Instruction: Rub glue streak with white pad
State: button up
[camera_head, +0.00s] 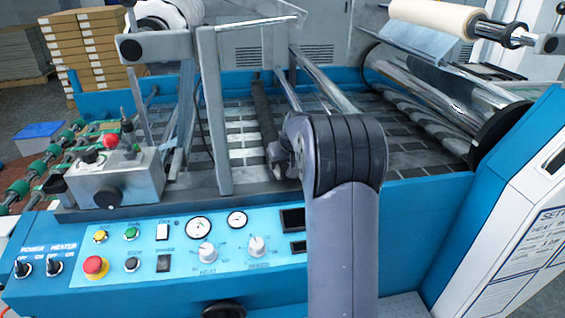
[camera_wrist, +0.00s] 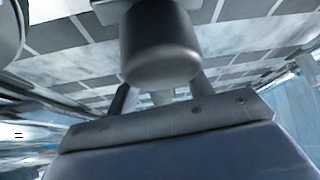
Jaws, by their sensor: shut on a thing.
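My gripper (camera_wrist: 162,98) shows in the wrist view as two dark fingers below a dark cylinder. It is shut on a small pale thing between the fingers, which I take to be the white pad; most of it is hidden. In the head view my arm covers the gripper over the machine's bed. The bed's belt (camera_head: 408,152) has a pattern of dark and pale blocks. Some brighter pale blocks show left of my arm. I cannot make out a glue streak for certain, nor whether the pad touches any surface.
A blue control panel (camera_head: 130,285) with knobs and a red button is in front. A chrome roller (camera_head: 440,85) lies at the right, and upright metal posts (camera_head: 214,110) stand at the left. A grey control box (camera_head: 115,180) sits left. Stacked cartons (camera_head: 85,45) stand behind.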

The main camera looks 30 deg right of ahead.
jog(key=shift+s+a+f+b, duration=0.2)
jog(key=shift+s+b, duration=0.2)
jog(key=shift+s, duration=0.4)
jog(key=shift+s+a+r, duration=0.1)
jog(key=shift+s+r, duration=0.05)
jog(key=shift+s, duration=0.1)
jog(key=shift+w+d+r+p, duration=0.1)
jog(key=shift+w+d+p, duration=0.1)
jog(key=shift+w+p, duration=0.3)
jog(key=shift+w+d+r+p, duration=0.15)
jog(key=shift+w+p, duration=0.2)
jog(key=shift+w, duration=0.25)
jog(key=shift+w+d+f+p, duration=0.1)
jog(key=shift+w+d+p, duration=0.2)
jog(key=shift+w+p, duration=0.6)
jog(key=shift+w+d+f+p, duration=0.1)
jog(key=shift+w+d+p, duration=0.3)
jog(key=shift+w, duration=0.85)
jog(key=shift+w+d+f+p, duration=0.1)
jog(key=shift+w+d+p, duration=0.1)
jog(key=shift+w+p, duration=0.7)
jog(key=shift+w+r, duration=0.15)
jog(key=shift+w, duration=0.05)
jog(key=shift+r+p, duration=1.85)
jog(key=shift+r, duration=1.1)
jog(key=shift+r, duration=0.1)
notch_tip(320, 180, up, 3)
jog(key=shift+f+p, duration=0.1)
jog(key=shift+p, duration=1)
